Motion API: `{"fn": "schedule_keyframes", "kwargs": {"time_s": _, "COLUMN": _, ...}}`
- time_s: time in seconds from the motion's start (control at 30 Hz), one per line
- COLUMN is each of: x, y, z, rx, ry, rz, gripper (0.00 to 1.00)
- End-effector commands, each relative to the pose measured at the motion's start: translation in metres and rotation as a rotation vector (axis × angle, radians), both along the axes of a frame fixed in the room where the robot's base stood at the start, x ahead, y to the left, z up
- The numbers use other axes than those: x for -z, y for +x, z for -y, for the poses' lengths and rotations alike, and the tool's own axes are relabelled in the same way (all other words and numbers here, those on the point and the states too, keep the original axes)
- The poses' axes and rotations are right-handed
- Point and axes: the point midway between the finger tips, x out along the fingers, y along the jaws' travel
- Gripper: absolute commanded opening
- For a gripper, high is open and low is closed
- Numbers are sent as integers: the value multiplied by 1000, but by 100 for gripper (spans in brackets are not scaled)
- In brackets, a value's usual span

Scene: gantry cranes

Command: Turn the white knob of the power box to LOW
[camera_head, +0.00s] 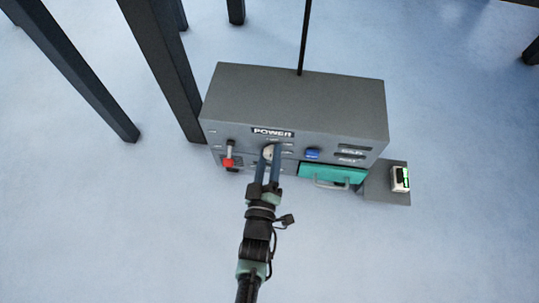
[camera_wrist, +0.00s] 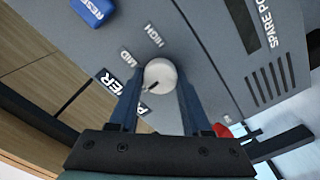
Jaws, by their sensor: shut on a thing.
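The grey power box (camera_head: 300,98) stands on the floor, its front panel facing my arm. Its white knob (camera_head: 268,154) is between the two fingers of my gripper (camera_head: 269,149). In the wrist view the knob (camera_wrist: 161,74) is round, with a finger of my gripper (camera_wrist: 160,83) on each side, shut on it. A dark mark on the knob points to the lower left. The HIGH label (camera_wrist: 155,35) and the MID label (camera_wrist: 128,58) are readable.
A red-handled switch (camera_head: 228,156) is left of the knob and a blue RESET button (camera_head: 312,154) is right of it. A teal drawer (camera_head: 333,173) with a handle is below right. A small device (camera_head: 400,179) sits on a side plate. Dark posts (camera_head: 165,70) stand behind left.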

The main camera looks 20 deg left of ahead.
Motion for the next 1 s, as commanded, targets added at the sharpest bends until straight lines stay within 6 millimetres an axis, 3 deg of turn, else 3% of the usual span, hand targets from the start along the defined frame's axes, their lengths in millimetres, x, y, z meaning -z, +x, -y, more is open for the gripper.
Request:
{"fn": "schedule_keyframes", "kwargs": {"time_s": 0.23, "x": 2, "y": -1, "z": 1, "rx": 1, "ry": -2, "rz": -3, "gripper": 0}}
{"fn": "schedule_keyframes", "kwargs": {"time_s": 0.27, "x": 1, "y": -1, "z": 1, "rx": 1, "ry": -1, "rz": -3, "gripper": 50}}
{"fn": "schedule_keyframes", "kwargs": {"time_s": 0.43, "x": 1, "y": -1, "z": 1, "rx": 1, "ry": -1, "rz": -3, "gripper": 78}}
{"fn": "schedule_keyframes", "kwargs": {"time_s": 0.77, "x": 0, "y": -3, "z": 1, "rx": 1, "ry": 0, "rz": -2, "gripper": 78}}
{"fn": "schedule_keyframes", "kwargs": {"time_s": 1.0, "x": -3, "y": -39, "z": 11, "rx": 2, "ry": -1, "rz": -7, "gripper": 78}}
